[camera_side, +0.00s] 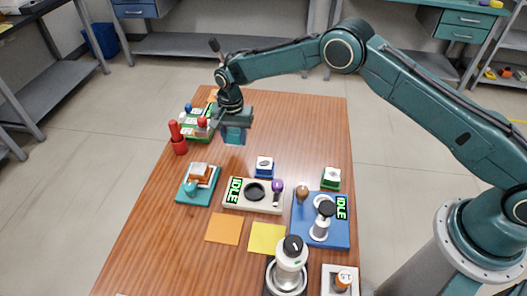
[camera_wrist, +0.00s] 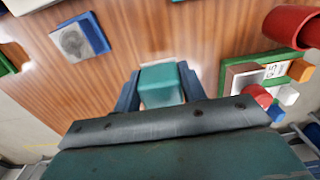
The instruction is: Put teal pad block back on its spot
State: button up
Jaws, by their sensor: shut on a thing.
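A teal block (camera_wrist: 160,86) sits between the two fingers of my gripper (camera_wrist: 161,82) in the wrist view, and the fingers are shut on it. In the side view my gripper (camera_side: 234,136) holds the teal block (camera_side: 233,138) above the far part of the wooden table, to the right of the green tray. A teal pad (camera_side: 206,198) lies nearer the camera on the left, with a brown-and-white piece and a round teal piece on it. I cannot tell which spot belongs to the block.
A green tray (camera_side: 190,136) with coloured pieces and a red cup (camera_side: 180,147) stand at the far left. A blue block (camera_side: 264,172), a green block (camera_side: 331,184) and two IDLE devices stand nearer. Flat orange (camera_side: 224,229) and yellow (camera_side: 267,238) squares lie in front.

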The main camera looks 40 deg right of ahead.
aim_at(235, 146)
jog(key=shift+f, duration=2.1)
jog(key=shift+f, duration=0.2)
jog(key=o, duration=0.9)
jog(key=shift+o, duration=0.2)
jog(key=shift+r, duration=0.15)
notch_tip(235, 146, up, 12)
jog(key=shift+r, duration=0.1)
